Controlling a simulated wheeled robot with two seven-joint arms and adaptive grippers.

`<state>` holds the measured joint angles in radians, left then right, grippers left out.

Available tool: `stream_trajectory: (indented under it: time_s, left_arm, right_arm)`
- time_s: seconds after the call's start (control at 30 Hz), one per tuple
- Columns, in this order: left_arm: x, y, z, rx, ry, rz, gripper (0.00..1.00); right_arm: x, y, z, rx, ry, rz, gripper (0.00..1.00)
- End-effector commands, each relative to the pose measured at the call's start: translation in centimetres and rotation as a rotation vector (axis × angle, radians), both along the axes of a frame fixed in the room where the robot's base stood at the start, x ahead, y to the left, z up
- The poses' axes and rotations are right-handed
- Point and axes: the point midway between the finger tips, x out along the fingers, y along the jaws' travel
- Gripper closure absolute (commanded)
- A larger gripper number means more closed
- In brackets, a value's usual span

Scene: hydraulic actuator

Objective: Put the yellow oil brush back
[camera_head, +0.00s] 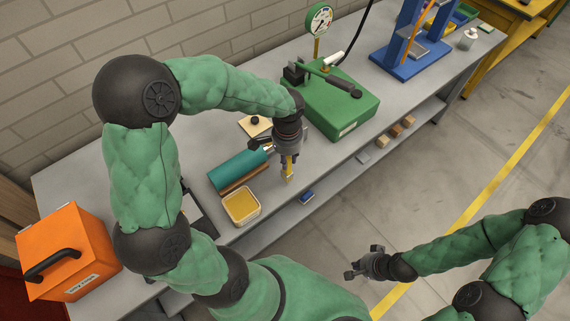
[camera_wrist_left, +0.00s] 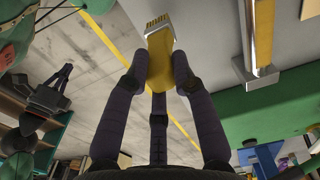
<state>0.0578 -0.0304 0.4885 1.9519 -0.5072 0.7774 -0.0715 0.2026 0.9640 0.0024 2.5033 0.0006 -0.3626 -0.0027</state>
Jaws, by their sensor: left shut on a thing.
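My left gripper (camera_head: 287,168) points down over the front part of the grey bench, shut on the yellow oil brush (camera_head: 289,179). In the head view the gripper hides most of the brush. A shallow tray (camera_head: 227,219) with yellow contents stands on the bench to the left of the gripper. My right gripper (camera_head: 364,263) is empty and looks open, out over the floor in front of the bench.
A green pump block (camera_head: 340,111) with a gauge (camera_head: 319,19) stands behind right. A blue press frame (camera_head: 403,62) is further right. An orange box (camera_head: 66,252) is at left. Small blocks (camera_head: 396,131) lie on the lower shelf.

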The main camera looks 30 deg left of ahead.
Motion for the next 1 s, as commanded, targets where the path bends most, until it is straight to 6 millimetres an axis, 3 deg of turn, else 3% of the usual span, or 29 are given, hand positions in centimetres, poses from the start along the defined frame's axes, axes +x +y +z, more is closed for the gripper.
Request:
stream_trajectory:
  time_s: [0.3, 0.7, 0.73, 0.8, 1.0]
  left_arm:
    - [-0.2, 0.7, -3.7, -0.001, 0.004, 0.001, 1.00]
    - [-0.1, 0.7, -4.2, -0.001, 0.000, 0.001, 1.00]
    - [-0.2, 0.7, -4.2, -0.001, 0.001, 0.001, 0.72]
    - [-0.2, 0.7, -4.2, -0.001, 0.001, 0.001, 0.52]
    - [-0.2, 0.7, -4.1, -0.001, 0.001, 0.001, 0.51]
  right_arm:
    - [0.0, 0.0, -0.9, 0.000, 0.000, 0.000, 1.00]
    - [0.0, 0.0, -1.1, 0.000, 0.000, 0.000, 1.00]
    - [0.0, 0.0, -1.1, 0.000, 0.000, 0.000, 1.00]
    - [0.0, 0.0, -1.1, 0.000, 0.000, 0.000, 1.00]
    - [0.0, 0.0, -1.0, 0.000, 0.000, 0.000, 1.00]
